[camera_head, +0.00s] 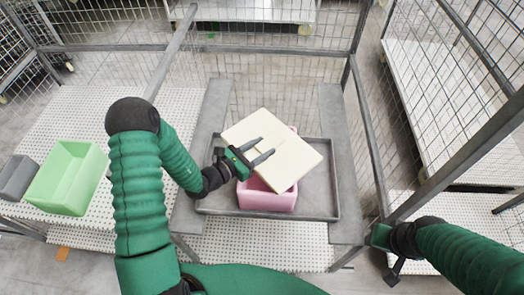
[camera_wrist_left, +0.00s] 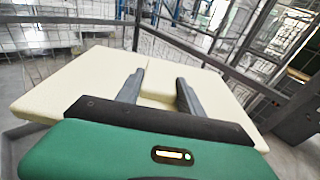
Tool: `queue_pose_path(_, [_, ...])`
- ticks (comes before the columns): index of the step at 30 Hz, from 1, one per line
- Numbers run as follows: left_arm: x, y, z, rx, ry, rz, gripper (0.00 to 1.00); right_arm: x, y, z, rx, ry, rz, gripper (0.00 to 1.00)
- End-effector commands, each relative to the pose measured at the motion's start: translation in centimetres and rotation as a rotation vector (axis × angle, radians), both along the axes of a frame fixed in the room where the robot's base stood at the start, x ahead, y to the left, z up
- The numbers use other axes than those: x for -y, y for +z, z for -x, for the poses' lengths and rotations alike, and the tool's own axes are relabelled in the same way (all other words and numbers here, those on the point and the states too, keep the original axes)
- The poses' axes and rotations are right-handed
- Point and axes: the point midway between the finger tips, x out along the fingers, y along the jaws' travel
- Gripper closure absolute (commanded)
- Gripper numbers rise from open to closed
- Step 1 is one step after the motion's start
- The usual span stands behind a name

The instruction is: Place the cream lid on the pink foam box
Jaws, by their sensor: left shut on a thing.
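The cream lid (camera_head: 298,162) is a flat square panel. My left gripper (camera_head: 262,149) is shut on it, with its two dark fingers along the lid's middle. In the left wrist view the lid (camera_wrist_left: 75,80) spreads out in front of the fingers (camera_wrist_left: 160,88). The pink foam box (camera_head: 268,201) stands in the grey tray, under the lid. The lid is turned relative to the box and covers most of its top; the box's near wall shows. I cannot tell whether lid and box touch. My right gripper (camera_head: 388,248) is at the lower right, away from the box; its jaws are unclear.
The grey tray (camera_head: 328,208) lies between two grey rails (camera_head: 341,150). A green foam box (camera_head: 68,178) and a grey box (camera_head: 17,177) stand on the perforated white table at the left. Wire mesh fencing (camera_head: 280,75) and posts stand behind and at the right.

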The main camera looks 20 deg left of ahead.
Motion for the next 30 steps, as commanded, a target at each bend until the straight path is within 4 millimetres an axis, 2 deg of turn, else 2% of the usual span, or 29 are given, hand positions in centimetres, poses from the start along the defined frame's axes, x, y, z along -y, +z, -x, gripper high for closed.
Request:
queue_pose_path(1, [0.1,-1.1,0.2,-0.009,-0.001,0.002,1.0,0.0,0.4,0.0,0.0,0.0,0.0,0.64])
queue_pose_path(4, [0.1,-2.4,0.0,-0.005,0.0,0.002,1.0,0.0,0.5,0.0,0.0,0.0,0.0,0.64])
queue_pose_path(10, [0.1,-2.6,0.0,-0.004,-0.001,-0.001,1.0,0.0,0.4,0.0,0.0,0.0,0.0,0.64])
queue_pose_path(11, [0.1,-2.6,0.0,-0.004,-0.001,-0.001,0.51,0.0,0.4,0.0,0.0,0.0,0.0,0.64])
queue_pose_path(15, [0.1,-2.6,0.1,-0.004,-0.001,-0.001,0.34,0.0,0.4,0.0,0.0,0.0,0.0,0.64])
queue_pose_path(25, [-0.2,-2.6,0.3,-0.004,0.001,0.0,0.34,0.0,0.3,0.0,0.0,0.0,0.0,0.64])
queue_pose_path(30, [-1.6,-2.4,2.7,-0.004,0.003,-0.001,0.34,0.0,-0.6,0.0,0.0,0.0,0.0,0.64])
